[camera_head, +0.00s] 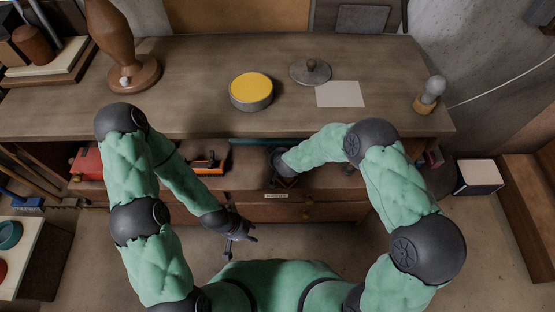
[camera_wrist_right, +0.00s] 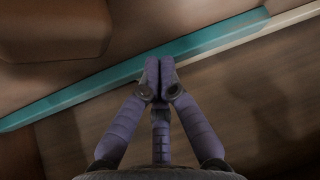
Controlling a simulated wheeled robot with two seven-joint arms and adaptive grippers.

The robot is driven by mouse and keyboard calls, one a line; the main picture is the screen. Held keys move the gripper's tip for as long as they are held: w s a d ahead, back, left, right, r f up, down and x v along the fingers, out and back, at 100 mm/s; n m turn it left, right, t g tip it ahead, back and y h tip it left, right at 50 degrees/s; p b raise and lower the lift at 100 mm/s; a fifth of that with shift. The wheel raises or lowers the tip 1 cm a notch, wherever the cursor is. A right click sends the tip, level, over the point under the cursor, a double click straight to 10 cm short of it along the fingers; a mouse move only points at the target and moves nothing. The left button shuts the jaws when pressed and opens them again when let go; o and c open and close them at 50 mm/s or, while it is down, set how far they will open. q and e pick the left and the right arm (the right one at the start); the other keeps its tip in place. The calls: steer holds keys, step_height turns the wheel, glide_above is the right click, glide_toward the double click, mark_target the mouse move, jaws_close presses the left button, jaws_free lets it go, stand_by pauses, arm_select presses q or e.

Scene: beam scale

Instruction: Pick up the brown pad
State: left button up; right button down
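A brown, round-edged block (camera_wrist_right: 55,28), which may be the brown pad, fills the upper left of the right wrist view. I cannot make it out in the head view. My right gripper (camera_wrist_right: 159,68) has its fingertips together in front of a teal strip (camera_wrist_right: 90,88), with no object visible between them. The brown block is up and left of the fingertips, apart from them. In the head view, the right hand reaches into the space under the bench top and its fingers are hidden. My left gripper (camera_head: 240,246) hangs in front of the bench with its fingers spread and empty.
The wooden bench top (camera_head: 190,85) holds a yellow-topped round tin (camera_head: 251,90), a grey knobbed disc (camera_head: 311,71) and a white card (camera_head: 340,94). A red box (camera_head: 88,163) and an orange-and-black tool (camera_head: 208,163) sit on the shelf below. Drawers (camera_head: 307,212) are under it.

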mark_target(281, 179)
steer(key=shift+f, duration=0.35)
steer(key=shift+s+d+r+b, duration=0.1)
steer(key=shift+s+d+b, duration=0.1)
steer(key=shift+s, duration=0.4)
steer(key=shift+s+d+f+b, duration=0.1)
steer(key=shift+s+b, duration=0.15)
steer(key=shift+s, duration=0.3)
steer(key=shift+s+d+r+b, duration=0.1)
steer(key=shift+s+d+b, duration=0.1)
steer(key=shift+s, duration=0.4)
steer(key=shift+s+d+p, duration=0.15)
steer(key=shift+s+d, duration=0.05)
steer(key=shift+s, duration=0.55)
steer(key=shift+s+d+p, duration=0.15)
steer(key=shift+s+d, duration=0.05)
steer(key=shift+s, duration=0.55)
